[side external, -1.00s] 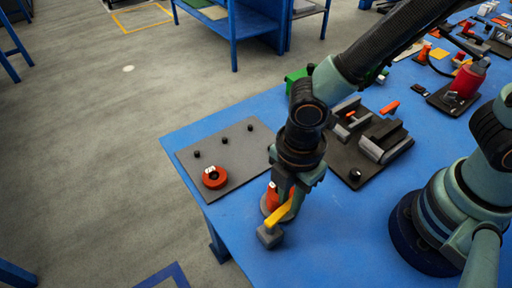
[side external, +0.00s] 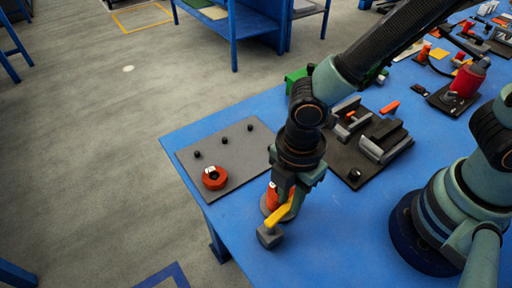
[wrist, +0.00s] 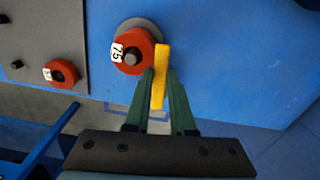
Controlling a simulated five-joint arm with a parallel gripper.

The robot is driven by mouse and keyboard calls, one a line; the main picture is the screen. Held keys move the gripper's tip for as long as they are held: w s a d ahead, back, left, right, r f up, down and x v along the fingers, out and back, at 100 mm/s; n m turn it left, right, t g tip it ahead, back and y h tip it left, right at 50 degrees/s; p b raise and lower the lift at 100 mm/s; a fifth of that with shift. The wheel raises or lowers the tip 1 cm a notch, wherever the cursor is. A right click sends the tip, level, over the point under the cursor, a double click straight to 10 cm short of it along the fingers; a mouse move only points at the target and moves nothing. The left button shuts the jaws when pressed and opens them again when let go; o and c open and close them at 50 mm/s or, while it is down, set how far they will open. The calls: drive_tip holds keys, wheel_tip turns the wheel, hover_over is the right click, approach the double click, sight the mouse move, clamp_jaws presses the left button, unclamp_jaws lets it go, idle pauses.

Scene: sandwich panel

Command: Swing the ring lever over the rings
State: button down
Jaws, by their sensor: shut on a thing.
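The ring lever is a yellow bar (side external: 282,212) with a grey block at its lower end, near the front edge of the blue table. In the wrist view the yellow bar (wrist: 160,80) stands between the fingers of my gripper (wrist: 161,74), which is shut on it. A red ring (wrist: 140,64) with a "75" label sits around a peg on a round grey base, just left of the lever. In the side view this ring (side external: 272,196) is partly hidden by my gripper (side external: 285,192). The lever lies beside the ring, not over its peg.
A grey panel (side external: 226,146) with several black pegs lies to the left, with another red ring (side external: 214,178) near its front edge. A dark fixture plate (side external: 347,178) with grey blocks stands behind at the right. The table's front edge is close.

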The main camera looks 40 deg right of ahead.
drive_tip(key=shift+r, duration=0.1)
drive_tip(key=shift+w+a+n, duration=0.1)
drive_tip(key=shift+w+n, duration=0.25)
drive_tip(key=shift+n, duration=0.4)
drive_tip(key=shift+w+a+n, duration=0.1)
drive_tip(key=shift+w+n, duration=0.2)
drive_tip(key=shift+n, duration=0.45)
drive_tip(key=c, duration=0.8)
unclamp_jaws()
drive_tip(key=shift+o, duration=0.2)
wheel_tip(320, 180, up, 12)
